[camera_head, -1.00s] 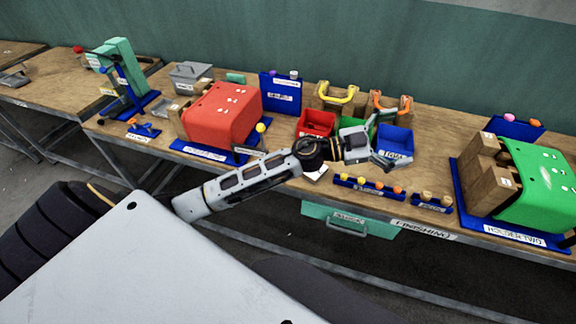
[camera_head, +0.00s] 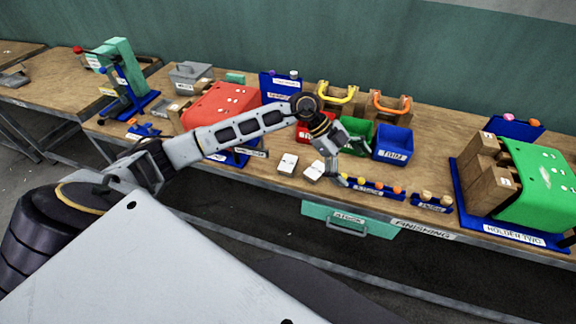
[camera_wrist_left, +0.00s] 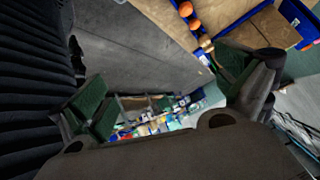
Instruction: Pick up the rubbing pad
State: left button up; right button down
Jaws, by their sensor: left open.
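Two small pale blocks with dark labels lie on the wooden bench near its front edge: a left block (camera_head: 288,164) and a right block (camera_head: 314,168). I cannot tell which of these is the rubbing pad. My left gripper (camera_head: 352,163) is open and empty, just right of the right pale block and in front of the green bin. Its spread fingers also show in the left wrist view (camera_wrist_left: 164,88), with nothing between them. My right gripper is not in view.
Red, green and blue bins stand behind the gripper, the blue bin (camera_head: 392,144) to its right. Low blue racks with small knobs (camera_head: 375,190) line the front edge. A red holder (camera_head: 218,105) is at left, a green holder (camera_head: 540,185) at right.

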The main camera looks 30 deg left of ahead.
pick_arm(q)
jog(key=w+a+f+n+y, duration=0.15)
jog(key=a+y, duration=0.35)
jog(key=a, duration=0.7)
jog(key=r+n+g+y, duration=0.1)
jog(key=r+n+y, duration=0.1)
jog(key=n+y, duration=0.2)
send_over(287, 163)
jog(key=shift+f, duration=0.1)
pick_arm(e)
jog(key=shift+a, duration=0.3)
pick_arm(q)
notch_tip(287, 163, down, 9)
jog(key=shift+r+p, duration=0.2)
jog(key=shift+p, duration=0.35)
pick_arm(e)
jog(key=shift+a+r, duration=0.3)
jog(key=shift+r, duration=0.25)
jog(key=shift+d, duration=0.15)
